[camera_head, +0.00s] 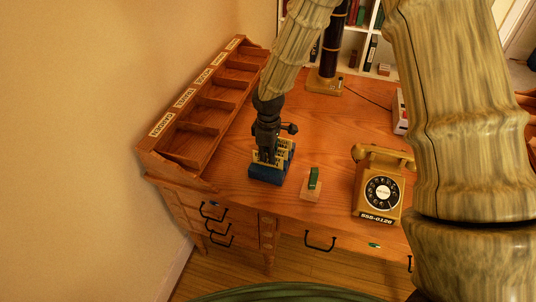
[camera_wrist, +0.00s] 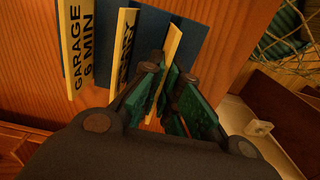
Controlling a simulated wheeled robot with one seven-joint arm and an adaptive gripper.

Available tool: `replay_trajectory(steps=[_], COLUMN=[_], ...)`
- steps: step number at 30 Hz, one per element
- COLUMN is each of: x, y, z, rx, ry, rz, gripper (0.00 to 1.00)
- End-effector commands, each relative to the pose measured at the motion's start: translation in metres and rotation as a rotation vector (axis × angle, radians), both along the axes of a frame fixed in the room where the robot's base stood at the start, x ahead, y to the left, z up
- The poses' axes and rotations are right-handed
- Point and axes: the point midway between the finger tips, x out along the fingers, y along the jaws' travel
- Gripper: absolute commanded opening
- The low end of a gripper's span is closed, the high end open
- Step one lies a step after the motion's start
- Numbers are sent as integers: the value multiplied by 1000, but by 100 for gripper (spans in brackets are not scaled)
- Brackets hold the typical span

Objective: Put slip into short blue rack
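The short blue rack (camera_head: 266,176) stands on the desk near its front edge, with yellow slips upright in it. In the wrist view its blue dividers (camera_wrist: 143,44) show behind the slips, one reading "GARAGE 6 MIN" (camera_wrist: 76,45) and one partly covered (camera_wrist: 126,40). My gripper (camera_head: 267,150) points down right over the rack. In the wrist view its green-padded fingers (camera_wrist: 168,82) are close together around a third yellow slip (camera_wrist: 172,48), seen nearly edge-on and tilted. The slip's lower end is partly hidden by the fingers, and I cannot tell how deep it sits in the rack.
A wooden compartment rack (camera_head: 205,115) with labels lines the desk's left side. A small pale block with a green piece (camera_head: 313,180) and a yellow rotary telephone (camera_head: 380,188) stand to the right. A dark column (camera_head: 331,50) stands at the back. The middle of the desk (camera_head: 330,125) is clear.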

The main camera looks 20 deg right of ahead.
Motion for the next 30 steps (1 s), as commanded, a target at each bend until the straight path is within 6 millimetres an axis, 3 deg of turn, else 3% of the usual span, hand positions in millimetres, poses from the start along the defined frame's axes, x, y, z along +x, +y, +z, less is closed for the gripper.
replay_trajectory(steps=[14, 15, 18, 30], x=[0, 0, 0, 0], y=[0, 0, 0, 0], z=[-8, -7, -7, -3], rx=[0, 0, 0, 0], ry=[0, 0, 0, 0], rz=[-1, -1, -1, -1], gripper=[0, 11, 27, 27])
